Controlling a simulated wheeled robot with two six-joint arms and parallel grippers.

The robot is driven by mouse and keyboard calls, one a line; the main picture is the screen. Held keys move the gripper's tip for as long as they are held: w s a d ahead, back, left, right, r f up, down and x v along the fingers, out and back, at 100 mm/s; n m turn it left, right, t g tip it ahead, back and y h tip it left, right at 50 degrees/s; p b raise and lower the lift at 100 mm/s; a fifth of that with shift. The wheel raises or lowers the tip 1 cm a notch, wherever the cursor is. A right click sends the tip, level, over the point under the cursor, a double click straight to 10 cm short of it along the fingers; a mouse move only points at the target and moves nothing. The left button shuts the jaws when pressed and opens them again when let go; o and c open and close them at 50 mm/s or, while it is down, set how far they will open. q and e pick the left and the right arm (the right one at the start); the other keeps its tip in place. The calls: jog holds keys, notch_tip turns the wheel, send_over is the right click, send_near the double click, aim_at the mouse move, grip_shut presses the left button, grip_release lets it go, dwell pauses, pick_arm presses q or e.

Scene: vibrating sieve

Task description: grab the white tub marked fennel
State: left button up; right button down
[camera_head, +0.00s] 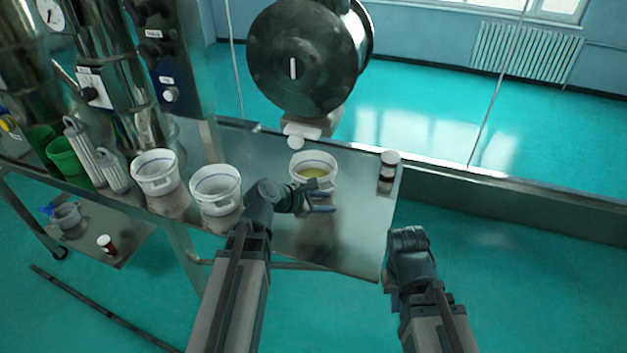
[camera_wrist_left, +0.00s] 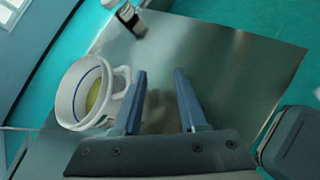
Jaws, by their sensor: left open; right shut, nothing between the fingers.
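A white tub (camera_head: 313,161) with a blue line around its inside and yellowish contents stands on the steel table. In the left wrist view this tub (camera_wrist_left: 70,98) is at left, its handle (camera_wrist_left: 123,82) turned toward my gripper. Two more white tubs stand further left, a middle one (camera_head: 215,191) and a left one (camera_head: 155,174). I can read no fennel marking on any tub. My left gripper (camera_head: 326,196) is open and empty, just in front of the tub; its fingers (camera_wrist_left: 160,100) are beside the handle. My right gripper (camera_head: 392,288) is shut and empty, off the table's right edge.
A small brown-and-white jar (camera_head: 388,172) stands at the table's back right corner; it also shows in the left wrist view (camera_wrist_left: 131,18). Grey cylinders (camera_head: 84,150) stand at left. The table's front right is clear.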

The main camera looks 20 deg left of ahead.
pick_arm(q)
jog(key=w+a+r+n+t, duration=0.3)
jog(key=a+r+n, duration=0.1)
jog(key=a+n, duration=0.35)
jog(key=b, duration=0.3)
send_near(329, 174)
jog(key=shift+y, duration=0.4)
jog(key=x, duration=0.4)
jog(key=shift+d+r, duration=0.2)
jog(key=shift+d, duration=0.15)
jog(key=shift+w+d+f, duration=0.15)
jog(key=shift+w+d, duration=0.1)
jog(key=shift+w, duration=0.2)
jog(key=b+x, duration=0.1)
jog(key=x, duration=0.2)
jog(key=b+x, duration=0.1)
jog(key=shift+w+a+f+b, duration=0.15)
jog(key=shift+w+f+b, duration=0.15)
jog(key=shift+w+b, duration=0.05)
jog(key=shift+w+f, duration=0.1)
jog(key=shift+w, duration=0.2)
jog(key=shift+c, duration=0.5)
grip_shut()
